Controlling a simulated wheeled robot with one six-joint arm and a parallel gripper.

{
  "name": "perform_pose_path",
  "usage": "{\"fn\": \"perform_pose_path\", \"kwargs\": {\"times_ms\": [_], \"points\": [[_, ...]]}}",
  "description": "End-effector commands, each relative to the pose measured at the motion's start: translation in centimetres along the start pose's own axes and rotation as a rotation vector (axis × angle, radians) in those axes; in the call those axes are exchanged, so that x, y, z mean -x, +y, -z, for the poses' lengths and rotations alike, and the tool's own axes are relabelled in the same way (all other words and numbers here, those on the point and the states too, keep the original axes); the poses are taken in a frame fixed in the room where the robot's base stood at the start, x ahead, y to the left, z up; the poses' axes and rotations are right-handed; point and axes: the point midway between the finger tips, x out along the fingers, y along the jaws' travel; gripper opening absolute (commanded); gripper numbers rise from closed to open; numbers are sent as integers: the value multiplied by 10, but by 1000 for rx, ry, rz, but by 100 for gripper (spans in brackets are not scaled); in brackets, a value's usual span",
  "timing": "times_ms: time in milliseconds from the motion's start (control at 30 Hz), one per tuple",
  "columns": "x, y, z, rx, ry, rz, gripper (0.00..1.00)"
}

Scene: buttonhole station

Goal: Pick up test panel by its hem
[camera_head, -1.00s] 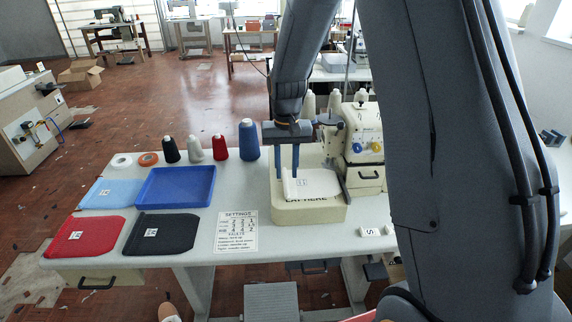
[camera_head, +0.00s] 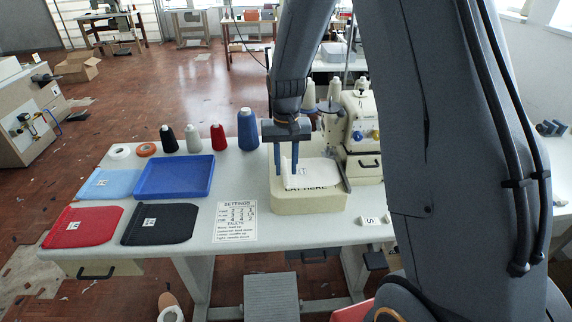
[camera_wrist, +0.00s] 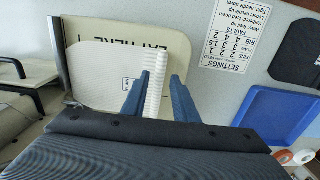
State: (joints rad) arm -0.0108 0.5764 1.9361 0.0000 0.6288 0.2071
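The test panel (camera_head: 318,173) is a white cloth with a small printed tag, lying flat on the cream machine bed marked "LAY HERE" (camera_head: 300,205). In the wrist view the panel (camera_wrist: 112,70) shows with its raised, ribbed white hem (camera_wrist: 155,85) along one edge. My gripper (camera_head: 286,172) is low over the panel's left edge, fingers pointing down. In the wrist view my gripper (camera_wrist: 160,82) has one blue finger on each side of the hem. The fingers stand apart, with a visible gap on the right side; contact on the left is unclear.
A cream sewing machine (camera_head: 360,135) stands right of the panel. A blue tray (camera_head: 175,192), thread spools (camera_head: 248,130) and light blue (camera_head: 108,184), red (camera_head: 82,227) and black (camera_head: 160,224) panels lie left. A settings sheet (camera_head: 237,221) lies in front, left of the bed.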

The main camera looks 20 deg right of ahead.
Motion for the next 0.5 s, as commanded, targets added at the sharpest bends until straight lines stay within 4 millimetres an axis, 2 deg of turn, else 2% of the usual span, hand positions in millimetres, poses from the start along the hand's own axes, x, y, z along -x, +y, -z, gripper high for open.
{"fn": "perform_pose_path", "kwargs": {"times_ms": [500], "points": [[-9, 0, 0, 0, 0, 0, 27]]}}
